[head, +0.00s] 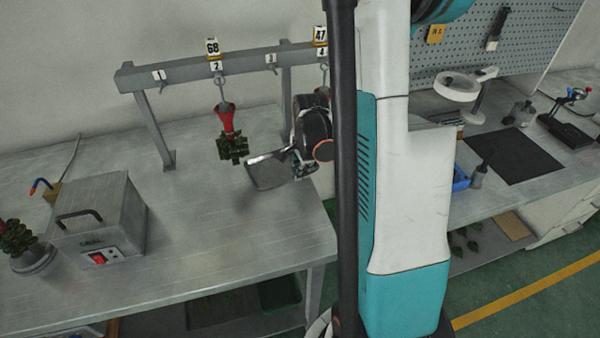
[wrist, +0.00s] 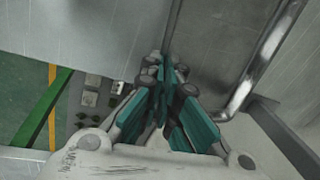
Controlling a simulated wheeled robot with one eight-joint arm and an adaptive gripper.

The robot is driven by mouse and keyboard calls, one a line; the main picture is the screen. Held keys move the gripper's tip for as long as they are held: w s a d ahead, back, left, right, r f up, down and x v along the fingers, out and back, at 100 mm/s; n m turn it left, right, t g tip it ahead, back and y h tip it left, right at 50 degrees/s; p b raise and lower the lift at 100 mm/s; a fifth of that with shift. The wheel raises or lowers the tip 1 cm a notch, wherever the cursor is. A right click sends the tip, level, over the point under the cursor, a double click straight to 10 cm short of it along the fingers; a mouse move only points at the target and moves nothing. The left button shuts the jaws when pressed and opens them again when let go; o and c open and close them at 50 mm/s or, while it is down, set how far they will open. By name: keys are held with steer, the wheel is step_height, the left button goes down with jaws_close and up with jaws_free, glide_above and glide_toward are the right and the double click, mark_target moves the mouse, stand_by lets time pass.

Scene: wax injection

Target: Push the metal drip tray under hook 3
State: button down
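The metal drip tray (head: 264,172) is a shallow grey pan with a bright rim. It is below and in front of the rail, between the hanging piece on hook 2 and my gripper. The hook 3 label (head: 271,58) is on the rail above, with nothing visible hanging there. My gripper (head: 298,164) is at the tray's right side. In the wrist view its teal fingers (wrist: 163,72) are together, with tips at the tray's edge; the tray's shiny rim (wrist: 262,62) runs at right. I cannot tell whether they pinch it.
A red and green piece (head: 231,135) hangs from hook 2, close to the tray's left side. The hook 4 area is partly hidden by my arm. A grey box with a red switch (head: 98,222) and a potted green piece (head: 30,258) stand at left. The bench front (head: 220,240) is clear.

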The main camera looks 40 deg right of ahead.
steer(key=c, duration=1.7)
jaws_free()
steer(key=r, duration=0.4)
steer(key=s+r, duration=0.1)
steer(key=r, duration=0.3)
steer(key=s+r, duration=0.1)
steer(key=r, duration=0.2)
steer(key=shift+a+r, duration=0.3)
steer(key=shift+r, duration=0.1)
